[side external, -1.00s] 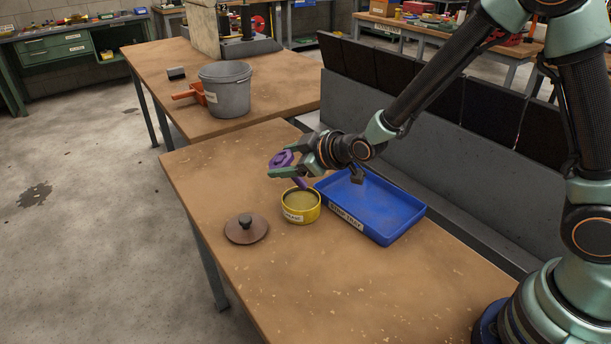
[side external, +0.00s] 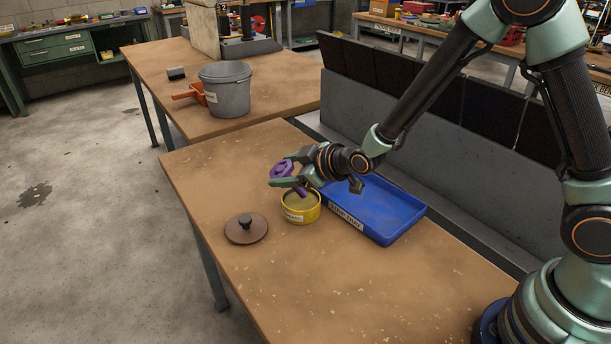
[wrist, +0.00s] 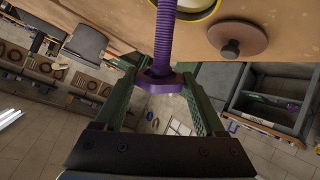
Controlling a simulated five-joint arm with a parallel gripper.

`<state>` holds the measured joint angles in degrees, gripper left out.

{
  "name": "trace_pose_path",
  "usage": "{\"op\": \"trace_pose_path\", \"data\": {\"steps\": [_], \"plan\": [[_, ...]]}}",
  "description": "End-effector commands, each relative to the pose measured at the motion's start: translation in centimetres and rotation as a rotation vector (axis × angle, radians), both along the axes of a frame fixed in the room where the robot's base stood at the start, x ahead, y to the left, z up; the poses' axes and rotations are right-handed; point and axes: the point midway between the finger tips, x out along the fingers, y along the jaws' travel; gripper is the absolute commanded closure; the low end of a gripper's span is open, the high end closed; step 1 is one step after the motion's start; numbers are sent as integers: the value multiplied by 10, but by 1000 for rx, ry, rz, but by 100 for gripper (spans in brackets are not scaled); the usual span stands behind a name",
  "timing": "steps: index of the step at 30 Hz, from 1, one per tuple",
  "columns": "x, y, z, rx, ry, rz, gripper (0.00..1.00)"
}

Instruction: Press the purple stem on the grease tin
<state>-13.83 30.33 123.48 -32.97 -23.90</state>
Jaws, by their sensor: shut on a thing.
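The purple stem (side external: 281,167) is a threaded rod with a wider collar. My gripper (side external: 279,176) is shut on it, and in the wrist view the stem (wrist: 164,30) runs up from between the green fingers, held at the collar. In the side view it slants down to the right, its lower end at the opening of the yellow grease tin (side external: 301,213). I cannot tell whether that end touches the grease. The tin stands open on the bench; part of its rim (wrist: 216,8) shows at the top of the wrist view.
A brown round lid with a knob (side external: 246,229) lies left of the tin. A grey pot (side external: 226,96) stands on the bench behind. The front of the bench is clear.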

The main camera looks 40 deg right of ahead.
Motion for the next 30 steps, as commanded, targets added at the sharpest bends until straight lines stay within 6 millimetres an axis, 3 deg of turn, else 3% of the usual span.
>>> {"op": "trace_pose_path", "data": {"steps": [30], "plan": [[1,0,-9,0,-2,0,96]]}}
